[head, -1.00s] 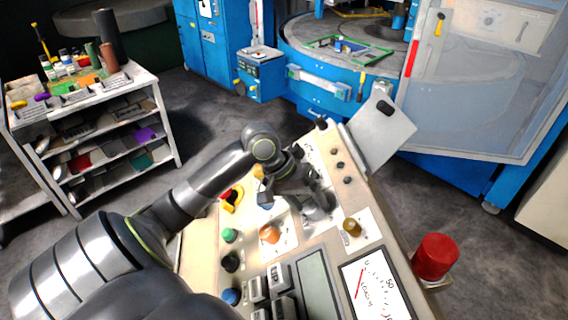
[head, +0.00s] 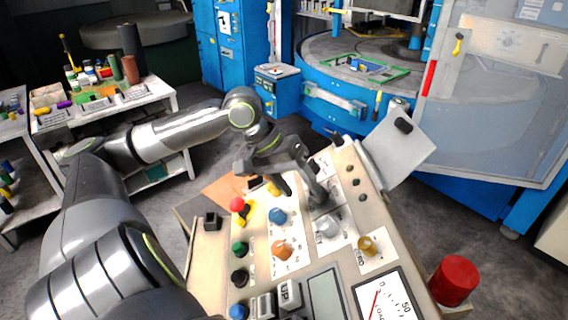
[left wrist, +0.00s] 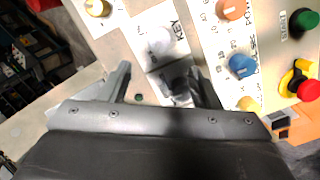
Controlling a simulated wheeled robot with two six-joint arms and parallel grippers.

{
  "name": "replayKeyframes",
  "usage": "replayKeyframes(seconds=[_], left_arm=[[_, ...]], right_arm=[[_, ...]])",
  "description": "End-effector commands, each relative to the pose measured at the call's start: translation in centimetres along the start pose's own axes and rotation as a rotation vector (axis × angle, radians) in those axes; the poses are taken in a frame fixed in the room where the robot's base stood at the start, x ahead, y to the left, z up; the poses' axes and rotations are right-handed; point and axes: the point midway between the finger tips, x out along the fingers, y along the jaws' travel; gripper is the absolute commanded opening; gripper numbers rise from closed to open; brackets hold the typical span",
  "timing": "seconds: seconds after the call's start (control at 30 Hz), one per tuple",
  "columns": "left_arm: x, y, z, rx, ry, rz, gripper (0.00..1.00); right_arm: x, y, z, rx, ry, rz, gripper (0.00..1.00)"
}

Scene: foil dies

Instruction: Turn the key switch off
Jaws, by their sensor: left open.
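The sloping control panel (head: 212,250) carries several knobs and buttons. A silver switch (head: 327,227) sits on a white plate near its middle. In the left wrist view this silver switch (left wrist: 160,41) is beside a label reading KEY; how it is turned is too blurred to tell. My left gripper (head: 301,190) is open just above the panel, on the far side of the silver switch. In the left wrist view its fingers (left wrist: 160,70) are apart, with a dark, shaded switch (left wrist: 180,86) between them near the right finger. Contact cannot be told. My right gripper is not in view.
A blue knob (head: 278,217) and an orange knob (head: 282,250) lie left of the silver switch, a brass knob (head: 368,245) to its right. A red emergency button (head: 237,204) is on the left edge. A raised grey flap (head: 397,150) stands at the far right.

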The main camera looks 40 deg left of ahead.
Motion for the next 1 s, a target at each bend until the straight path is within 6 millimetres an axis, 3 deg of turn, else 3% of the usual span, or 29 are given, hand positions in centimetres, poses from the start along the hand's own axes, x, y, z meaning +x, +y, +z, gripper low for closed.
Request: replayKeyframes(seconds=[0.53,1.0], left_arm=[[-4.2,-0.1,0.1,-0.002,-0.004,-0.004,0.57],[-5.1,0.1,0.0,-0.002,0.001,0.000,0.57]], right_arm=[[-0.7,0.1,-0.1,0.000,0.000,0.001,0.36],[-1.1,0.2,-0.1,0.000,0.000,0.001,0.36]])
